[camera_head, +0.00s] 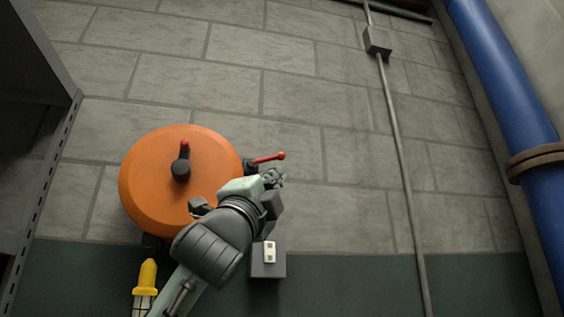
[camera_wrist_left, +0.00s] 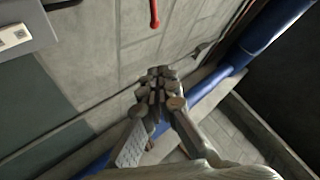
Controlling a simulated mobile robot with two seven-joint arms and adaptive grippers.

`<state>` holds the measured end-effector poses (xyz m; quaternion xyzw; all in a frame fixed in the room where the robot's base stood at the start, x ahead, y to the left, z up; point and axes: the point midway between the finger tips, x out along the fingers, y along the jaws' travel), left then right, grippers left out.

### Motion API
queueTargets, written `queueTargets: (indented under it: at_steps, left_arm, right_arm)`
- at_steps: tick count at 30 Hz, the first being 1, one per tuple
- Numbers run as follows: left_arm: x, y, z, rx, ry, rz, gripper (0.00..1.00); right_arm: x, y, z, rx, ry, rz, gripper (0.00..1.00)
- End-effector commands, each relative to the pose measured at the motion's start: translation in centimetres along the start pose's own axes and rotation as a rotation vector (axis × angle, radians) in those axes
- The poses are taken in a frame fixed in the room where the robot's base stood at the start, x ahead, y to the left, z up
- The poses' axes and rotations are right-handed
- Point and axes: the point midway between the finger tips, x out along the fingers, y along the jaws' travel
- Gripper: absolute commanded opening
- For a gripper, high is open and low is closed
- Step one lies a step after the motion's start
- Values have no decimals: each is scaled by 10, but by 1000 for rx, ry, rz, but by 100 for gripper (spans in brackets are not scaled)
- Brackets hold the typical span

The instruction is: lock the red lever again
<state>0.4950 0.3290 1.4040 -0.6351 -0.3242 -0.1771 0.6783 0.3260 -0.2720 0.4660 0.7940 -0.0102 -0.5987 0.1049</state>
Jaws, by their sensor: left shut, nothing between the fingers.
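An orange round tank (camera_head: 150,195) stands against the block wall. A red lever (camera_head: 268,158) sticks out from its right side, pointing right and slightly up, with a ball tip. In the left wrist view the red lever (camera_wrist_left: 154,14) shows at the top edge, beyond my fingertips and apart from them. My left gripper (camera_head: 273,178) is just below the lever in the head view; its fingers (camera_wrist_left: 157,75) are shut with nothing between them. My forearm and wrist hide the tank's lower right. A dark handle with a red tip (camera_head: 184,147) is on the tank's face. My right gripper is not in view.
A grey socket box (camera_head: 268,268) is on the wall just below my left gripper. A yellow-handled object (camera_head: 147,275) is at lower left. A thin conduit (camera_head: 398,150) and a blue pipe (camera_head: 505,85) run down the right side. A metal frame (camera_head: 60,150) stands at left.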

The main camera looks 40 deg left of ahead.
Motion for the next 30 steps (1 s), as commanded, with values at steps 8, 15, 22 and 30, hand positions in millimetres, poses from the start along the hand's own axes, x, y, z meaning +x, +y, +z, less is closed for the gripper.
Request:
queueTargets:
  at_steps: [8,15,22,30]
  left_arm:
    - [32,-2,0,-3,-1,2,0]
    - [85,-2,0,-2,-2,3,0]
    - [117,0,17,1,-4,2,0]
    - [128,1,28,-1,-1,2,0]
  right_arm:
    - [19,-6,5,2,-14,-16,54]
    - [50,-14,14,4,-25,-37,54]
    - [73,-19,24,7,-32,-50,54]
    - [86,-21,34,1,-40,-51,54]
